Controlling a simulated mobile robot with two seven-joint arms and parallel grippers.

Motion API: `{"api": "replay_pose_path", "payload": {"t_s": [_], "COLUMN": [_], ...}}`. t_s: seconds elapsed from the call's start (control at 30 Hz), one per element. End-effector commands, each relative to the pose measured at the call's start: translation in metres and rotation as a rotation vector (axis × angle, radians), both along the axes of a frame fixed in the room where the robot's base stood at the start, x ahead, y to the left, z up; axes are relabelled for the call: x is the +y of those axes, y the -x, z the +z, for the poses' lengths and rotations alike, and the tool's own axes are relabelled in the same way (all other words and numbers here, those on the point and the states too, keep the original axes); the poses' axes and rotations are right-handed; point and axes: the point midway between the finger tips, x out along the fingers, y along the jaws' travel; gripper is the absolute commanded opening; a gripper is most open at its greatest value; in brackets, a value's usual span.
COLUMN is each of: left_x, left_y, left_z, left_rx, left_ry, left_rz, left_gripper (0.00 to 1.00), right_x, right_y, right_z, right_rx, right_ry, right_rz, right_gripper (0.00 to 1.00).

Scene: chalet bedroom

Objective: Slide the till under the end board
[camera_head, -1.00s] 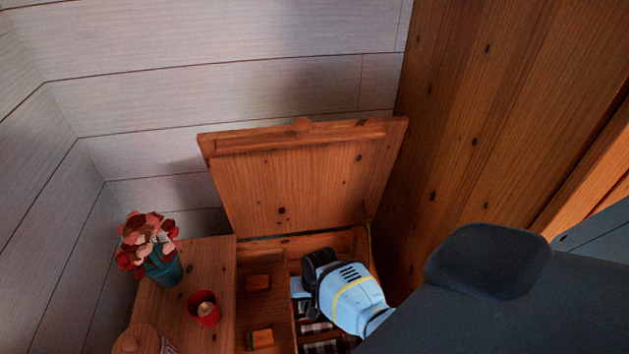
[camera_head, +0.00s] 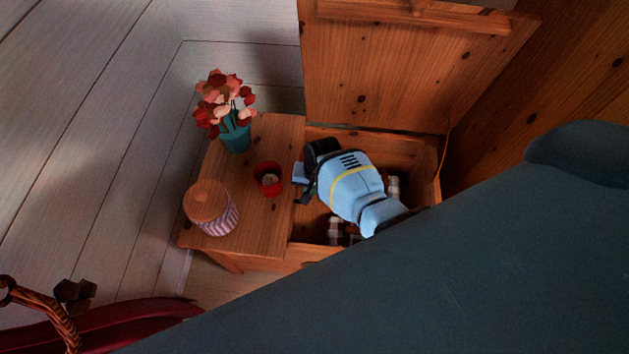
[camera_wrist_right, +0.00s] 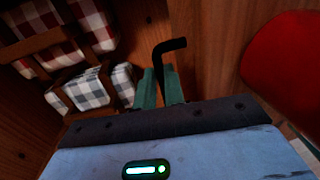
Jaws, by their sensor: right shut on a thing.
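The chest (camera_head: 425,190) stands open, its lid (camera_head: 400,70) leaning back. The fixed end board (camera_head: 265,215) covers its left part. The till is almost wholly out of sight in the head view; a narrow wood strip (camera_head: 307,224) beside the end board's edge may be its side. My right gripper (camera_head: 301,192) is at that edge, its fingertips largely hidden by its own body. In the right wrist view my right gripper (camera_wrist_right: 160,88) is shut on a black hooked piece (camera_wrist_right: 168,52), seemingly the till's pull, in front of brown wood. My left gripper is not in view.
On the end board stand a flower vase (camera_head: 235,138), a red candle cup (camera_head: 268,179) close to the gripper, and a wooden-lidded jar (camera_head: 212,212). Folded checked cloths (camera_wrist_right: 90,88) lie in the chest. A woven handle (camera_head: 55,318) shows at bottom left.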

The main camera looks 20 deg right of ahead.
Motion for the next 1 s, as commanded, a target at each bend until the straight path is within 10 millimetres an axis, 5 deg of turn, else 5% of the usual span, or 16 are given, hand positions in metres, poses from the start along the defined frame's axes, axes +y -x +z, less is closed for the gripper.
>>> {"api": "replay_pose_path", "payload": {"t_s": [0.3, 0.33, 0.5, 0.8, 1.0], "left_x": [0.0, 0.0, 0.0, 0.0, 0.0], "left_y": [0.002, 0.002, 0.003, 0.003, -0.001], "left_z": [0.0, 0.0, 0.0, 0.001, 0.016], "left_rx": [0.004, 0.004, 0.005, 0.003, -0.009], "left_ry": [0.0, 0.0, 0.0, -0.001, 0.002], "left_rz": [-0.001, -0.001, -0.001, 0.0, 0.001], "left_gripper": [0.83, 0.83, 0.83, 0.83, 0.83], "right_x": [0.006, 0.006, 0.006, 0.004, 0.0], "right_y": [-0.001, -0.001, -0.001, -0.002, 0.0], "right_z": [0.001, 0.001, 0.001, 0.003, 0.026], "right_rx": [-0.007, -0.007, -0.006, -0.006, -0.008], "right_ry": [-0.009, -0.009, -0.008, -0.007, -0.006], "right_rz": [0.001, 0.001, 0.001, 0.001, 0.0], "right_gripper": [0.0, 0.12, 0.33, 0.33, 0.33]}}
